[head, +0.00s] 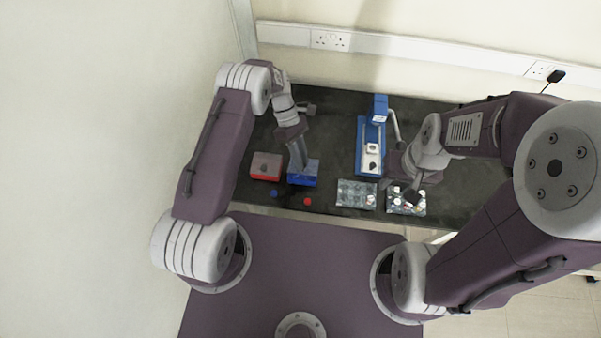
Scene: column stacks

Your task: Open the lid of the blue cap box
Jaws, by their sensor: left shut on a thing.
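The blue cap box (303,180) stands near the front edge of the black table, just right of a red box (265,172). My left gripper (300,168) reaches down onto the top of the blue box and is shut there. The part in its jaws is hidden by the gripper, most likely the lid's knob. The lid looks to be on the box, but I cannot tell whether it is raised. My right gripper (412,193) hangs over the clear tray at the right; its jaws are too small to read.
A blue machine (361,150) stands at the middle back. Two clear trays (356,194) (420,208) lie at the front, the right one holding small pieces. A blue cap (274,193) and a red cap (307,201) lie before the boxes. The table's back left is free.

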